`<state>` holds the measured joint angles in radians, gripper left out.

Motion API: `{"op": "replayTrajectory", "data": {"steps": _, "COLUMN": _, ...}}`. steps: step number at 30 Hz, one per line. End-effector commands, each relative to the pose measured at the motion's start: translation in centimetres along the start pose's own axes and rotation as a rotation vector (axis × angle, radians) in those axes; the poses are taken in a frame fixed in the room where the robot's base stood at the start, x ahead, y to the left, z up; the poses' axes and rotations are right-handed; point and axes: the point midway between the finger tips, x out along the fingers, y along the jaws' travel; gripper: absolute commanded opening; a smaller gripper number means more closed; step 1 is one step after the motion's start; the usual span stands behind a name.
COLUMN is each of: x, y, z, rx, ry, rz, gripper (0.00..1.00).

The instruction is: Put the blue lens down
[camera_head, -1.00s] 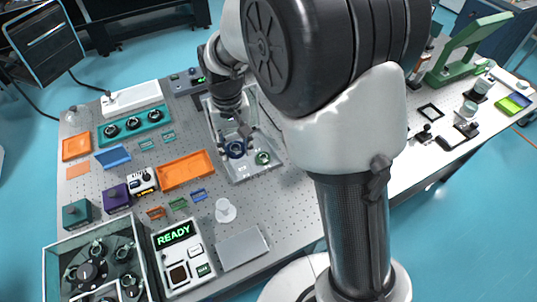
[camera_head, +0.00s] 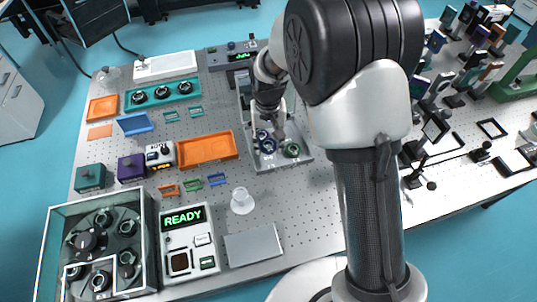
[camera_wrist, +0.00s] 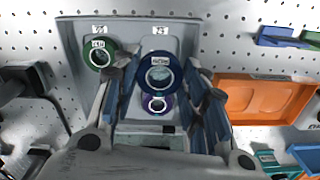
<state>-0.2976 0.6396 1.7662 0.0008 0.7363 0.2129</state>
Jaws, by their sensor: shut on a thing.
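The blue lens (camera_wrist: 160,88) is a dark blue ring with a clear centre and a small label. In the wrist view it is between the two fingers of my gripper (camera_wrist: 161,65), which is shut on it. In the head view the blue lens (camera_head: 266,146) is at the near end of a grey tray (camera_head: 268,164), under my gripper (camera_head: 267,133). I cannot tell whether it touches the tray. A green-ringed lens (camera_wrist: 98,55) is on the tray beside it, left in the wrist view. A smaller purple ring (camera_wrist: 157,104) shows just below the blue lens there.
An orange tray (camera_head: 208,149) lies left of the grey tray, with a clear cup (camera_head: 242,201) nearer. A teal holder (camera_head: 162,96) with several dark rings is farther left. A READY device (camera_head: 187,240) is in front. Posts and mounts crowd the right side.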

Motion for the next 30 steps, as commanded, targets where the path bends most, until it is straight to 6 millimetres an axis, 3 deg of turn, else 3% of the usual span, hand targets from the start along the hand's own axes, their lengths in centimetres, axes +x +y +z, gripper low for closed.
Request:
{"op": "replayTrajectory", "data": {"steps": 7, "x": 2.0, "y": 0.0, "z": 0.0, "rx": 0.000, "ry": -0.001, "rz": 0.000, "gripper": 0.13}}
{"op": "replayTrajectory", "data": {"steps": 13, "x": 5.0, "y": 0.0, "z": 0.0, "rx": 0.000, "ry": -0.002, "rz": 0.000, "gripper": 0.12}}
{"op": "replayTrajectory", "data": {"steps": 25, "x": 5.5, "y": 0.0, "z": 0.0, "rx": 0.000, "ry": 0.001, "rz": 0.000, "gripper": 0.13}}
{"op": "replayTrajectory", "data": {"steps": 26, "x": 5.6, "y": 0.0, "z": 0.0, "rx": 0.000, "ry": 0.001, "rz": 0.000, "gripper": 0.41}}
{"op": "replayTrajectory", "data": {"steps": 30, "x": 5.5, "y": 0.0, "z": 0.0, "rx": 0.000, "ry": 0.001, "rz": 0.000, "gripper": 0.48}}
